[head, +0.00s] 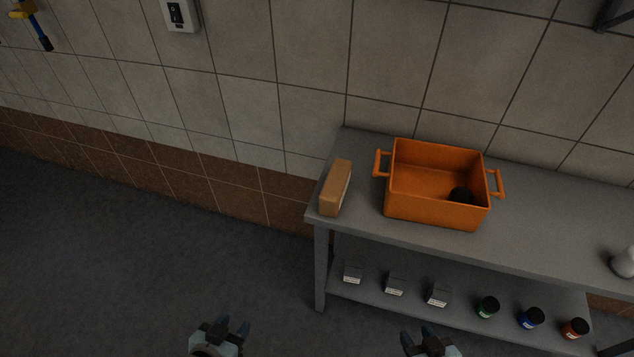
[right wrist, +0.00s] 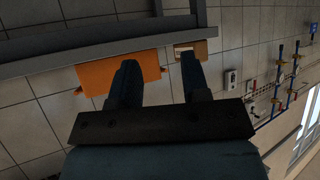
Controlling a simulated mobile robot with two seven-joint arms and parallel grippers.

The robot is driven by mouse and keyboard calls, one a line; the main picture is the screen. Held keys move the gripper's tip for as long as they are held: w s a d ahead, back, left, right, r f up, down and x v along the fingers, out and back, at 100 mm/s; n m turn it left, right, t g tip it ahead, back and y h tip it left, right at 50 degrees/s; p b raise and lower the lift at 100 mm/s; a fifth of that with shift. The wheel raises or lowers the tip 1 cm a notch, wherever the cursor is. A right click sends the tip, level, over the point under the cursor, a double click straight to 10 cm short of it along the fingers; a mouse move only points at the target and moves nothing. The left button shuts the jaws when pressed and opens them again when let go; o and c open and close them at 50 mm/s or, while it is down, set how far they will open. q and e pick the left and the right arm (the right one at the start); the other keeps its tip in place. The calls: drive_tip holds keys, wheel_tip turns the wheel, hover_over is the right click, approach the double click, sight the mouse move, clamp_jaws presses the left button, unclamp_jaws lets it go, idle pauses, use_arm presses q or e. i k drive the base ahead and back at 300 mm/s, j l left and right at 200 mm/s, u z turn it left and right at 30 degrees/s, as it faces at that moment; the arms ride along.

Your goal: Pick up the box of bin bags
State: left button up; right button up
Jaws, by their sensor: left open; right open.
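A brown cardboard box (head: 335,188), which I take for the box of bin bags, stands upright at the left end of the grey table, left of the orange crate. In the right wrist view the box (right wrist: 184,49) shows just beyond one fingertip. My left gripper (head: 232,326) is open and empty at the bottom of the head view, in front of the table and to its left. My right gripper (head: 426,334) is open and empty, low in front of the table. In the right wrist view its two fingers (right wrist: 160,80) stand apart with nothing between them.
An orange crate (head: 437,212) with handles holds a dark round thing (head: 461,195). The grey table (head: 540,225) has a lower shelf with small grey boxes (head: 395,285) and dark-lidded jars (head: 531,317). A whitish object (head: 625,262) stands at the right. The floor (head: 130,260) left of the table is clear.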

sight(333, 192)
drive_tip(key=i+j, duration=0.1)
drive_tip(key=j, duration=1.15)
drive_tip(key=i+j, duration=0.15)
drive_tip(key=j, duration=0.45)
